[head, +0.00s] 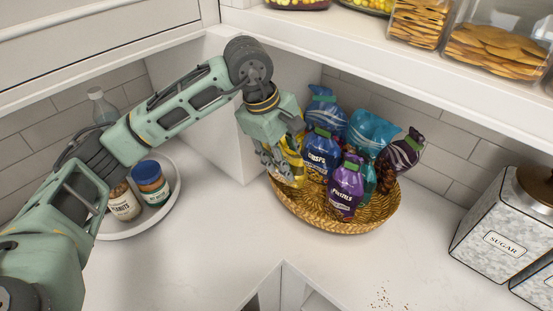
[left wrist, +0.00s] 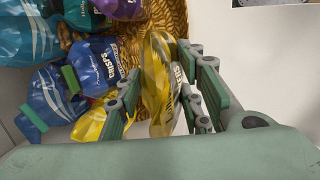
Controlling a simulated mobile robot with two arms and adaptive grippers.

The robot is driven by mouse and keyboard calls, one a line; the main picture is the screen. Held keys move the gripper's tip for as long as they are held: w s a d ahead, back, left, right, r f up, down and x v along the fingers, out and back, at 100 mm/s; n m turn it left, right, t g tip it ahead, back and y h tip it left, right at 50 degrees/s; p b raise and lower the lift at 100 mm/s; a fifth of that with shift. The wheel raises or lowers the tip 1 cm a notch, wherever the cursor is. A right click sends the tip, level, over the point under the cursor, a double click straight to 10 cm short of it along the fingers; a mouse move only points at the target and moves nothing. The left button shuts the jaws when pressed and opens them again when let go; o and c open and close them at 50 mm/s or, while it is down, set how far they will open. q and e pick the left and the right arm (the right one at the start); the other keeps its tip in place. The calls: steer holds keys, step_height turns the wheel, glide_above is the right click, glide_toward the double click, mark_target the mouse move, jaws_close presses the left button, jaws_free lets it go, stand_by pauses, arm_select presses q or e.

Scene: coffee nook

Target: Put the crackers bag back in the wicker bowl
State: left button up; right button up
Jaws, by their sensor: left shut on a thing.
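My left gripper (head: 272,160) is above the left rim of the wicker bowl (head: 345,222), pointing down. It is shut on the yellow crackers bag (head: 298,172), which is partly hidden behind the fingers in the head view. In the left wrist view the crackers bag (left wrist: 158,85) stands between the fingers of my left gripper (left wrist: 160,110), its label partly covered. Whether the bag touches the bowl, I cannot tell. My right gripper is in neither view.
The bowl holds several bags, including a dark blue crisps bag (head: 321,152) and a purple bag (head: 346,188). Another yellow bag (left wrist: 90,124) shows in the wrist view. A round tray (head: 172,205) with jars stands left, a sugar canister (head: 500,240) right. The front counter is mostly clear.

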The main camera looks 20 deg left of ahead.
arm_select(q)
steer(key=shift+w+d+p, duration=0.15)
steer(key=shift+w+d, duration=0.15)
steer(key=shift+w, duration=0.35)
steer(key=shift+w+d+p, duration=0.15)
steer(key=shift+w+d, duration=0.1)
steer(key=shift+w, duration=0.35)
steer(key=shift+w+d+f, duration=0.15)
steer(key=shift+w, duration=0.15)
steer(key=shift+g+y, duration=0.3)
steer(key=shift+g, duration=0.1)
steer(key=shift+w+a+b+x, duration=0.15)
steer(key=shift+w+b+x, duration=0.2)
steer(key=shift+b+x, duration=1)
steer(key=shift+w+a+b+x, duration=0.15)
steer(key=shift+w+b+x, duration=0.2)
steer(key=shift+x, duration=1.85)
steer(key=shift+w+a+b+x, duration=0.1)
steer(key=shift+w+b+x, duration=0.25)
steer(key=shift+b+x, duration=1)
steer(key=shift+f+p, duration=0.35)
steer(key=shift+p, duration=0.15)
steer(key=o, duration=1.3)
